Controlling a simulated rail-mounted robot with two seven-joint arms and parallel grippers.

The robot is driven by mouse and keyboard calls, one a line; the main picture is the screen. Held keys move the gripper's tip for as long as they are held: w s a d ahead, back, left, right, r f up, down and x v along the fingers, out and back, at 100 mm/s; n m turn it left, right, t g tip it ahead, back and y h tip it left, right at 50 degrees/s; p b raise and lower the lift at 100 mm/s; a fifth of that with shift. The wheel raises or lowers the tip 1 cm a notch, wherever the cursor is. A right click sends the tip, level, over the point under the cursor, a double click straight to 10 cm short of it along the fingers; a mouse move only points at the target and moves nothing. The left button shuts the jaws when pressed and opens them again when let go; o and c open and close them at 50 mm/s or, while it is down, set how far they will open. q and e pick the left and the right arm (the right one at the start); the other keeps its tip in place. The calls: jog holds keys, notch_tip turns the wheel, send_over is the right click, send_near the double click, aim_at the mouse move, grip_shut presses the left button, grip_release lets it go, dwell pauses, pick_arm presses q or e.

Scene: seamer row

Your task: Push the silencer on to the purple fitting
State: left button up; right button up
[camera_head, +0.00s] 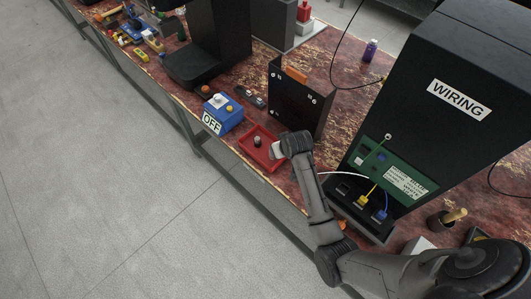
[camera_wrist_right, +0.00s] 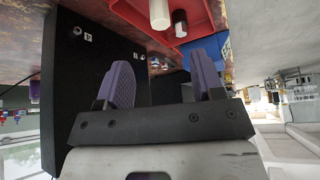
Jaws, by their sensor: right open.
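A red tray (camera_head: 248,146) sits near the table's front edge. In it stand a dark grey cylinder (camera_head: 257,141) and a white piece (camera_head: 275,151); I cannot tell which is the silencer. The wrist view shows a white cylinder (camera_wrist_right: 159,14) and a grey-brown one (camera_wrist_right: 179,22) in the tray (camera_wrist_right: 198,12). My right gripper (camera_wrist_right: 161,76) is open and empty, its purple fingers apart, close to the tray's right side. A purple upright piece (camera_head: 370,50) stands farther back on the table; I cannot tell whether it is the fitting. My left gripper is not in view.
A black panel box (camera_head: 298,103) stands just behind the tray. A blue box marked OFF (camera_head: 222,115) is to its left. A tall black WIRING cabinet (camera_head: 440,95) with plugs and cables is on the right. Clear table lies around the purple piece.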

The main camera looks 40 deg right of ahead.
jog(key=shift+d, duration=0.1)
jog(key=a+b+x, duration=0.1)
jog(key=b+x, duration=0.1)
jog(key=x, duration=0.6)
jog(key=shift+d+f, duration=0.25)
jog(key=shift+d, duration=0.25)
jog(key=shift+w, duration=0.1)
jog(key=shift+b+x, duration=1.1)
jog(key=shift+x, duration=1.5)
jog(key=c, duration=1)
